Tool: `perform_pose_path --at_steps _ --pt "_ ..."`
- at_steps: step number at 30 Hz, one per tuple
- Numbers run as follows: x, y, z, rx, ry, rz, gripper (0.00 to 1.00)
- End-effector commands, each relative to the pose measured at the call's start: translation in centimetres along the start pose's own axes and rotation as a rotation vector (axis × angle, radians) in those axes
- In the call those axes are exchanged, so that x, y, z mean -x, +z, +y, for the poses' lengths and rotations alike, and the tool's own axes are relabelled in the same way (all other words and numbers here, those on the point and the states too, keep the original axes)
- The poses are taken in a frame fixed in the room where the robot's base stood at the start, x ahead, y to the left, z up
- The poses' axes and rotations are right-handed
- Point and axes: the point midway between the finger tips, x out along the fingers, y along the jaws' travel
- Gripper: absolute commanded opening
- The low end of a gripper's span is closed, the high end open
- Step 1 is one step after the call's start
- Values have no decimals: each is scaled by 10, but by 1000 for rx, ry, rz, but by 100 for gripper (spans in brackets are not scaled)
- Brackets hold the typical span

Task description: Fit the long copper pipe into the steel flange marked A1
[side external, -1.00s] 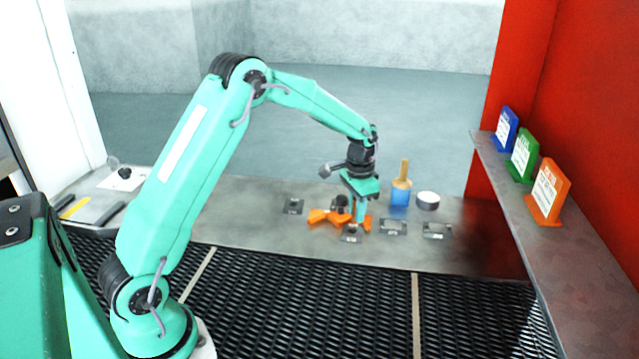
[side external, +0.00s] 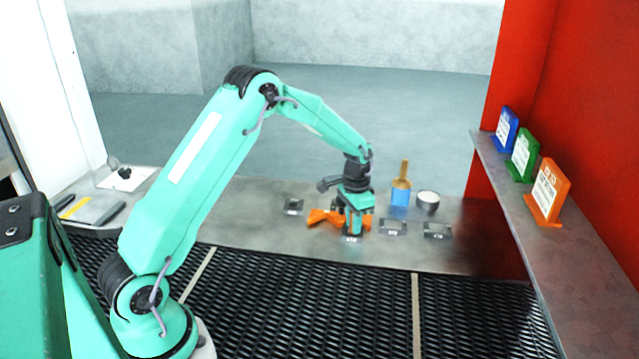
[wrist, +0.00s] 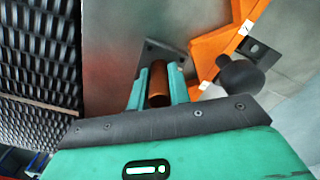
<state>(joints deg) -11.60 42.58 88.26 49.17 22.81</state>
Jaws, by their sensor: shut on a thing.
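My gripper (side external: 354,226) is shut on the copper pipe (wrist: 159,86), which shows between its two fingers in the wrist view. In the side view the fingers point down right over a small grey flange plate (side external: 352,239) at the bench's front edge. The same plate (wrist: 165,50) shows just beyond the fingers in the wrist view. The fingers and pipe cover the plate's middle, so I cannot tell whether the pipe's lower end is inside the flange or just above it. I cannot read the plate's mark clearly.
An orange piece (side external: 318,216) lies close left of my gripper. Other flange plates sit to the right (side external: 393,228), far right (side external: 437,231) and left (side external: 293,206). A blue container (side external: 400,197) and a round tin (side external: 428,201) stand behind. The mesh belt (side external: 300,300) runs in front.

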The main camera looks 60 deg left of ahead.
Motion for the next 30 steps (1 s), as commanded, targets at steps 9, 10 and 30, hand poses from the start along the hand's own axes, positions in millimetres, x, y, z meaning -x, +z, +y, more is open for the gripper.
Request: perform_pose_path --at_steps 9,10,30 --pt "-3 0 0 0 0 0 0" --pt "-4 0 0 0 0 0 0" --pt "-16 2 1 0 2 -5 38"
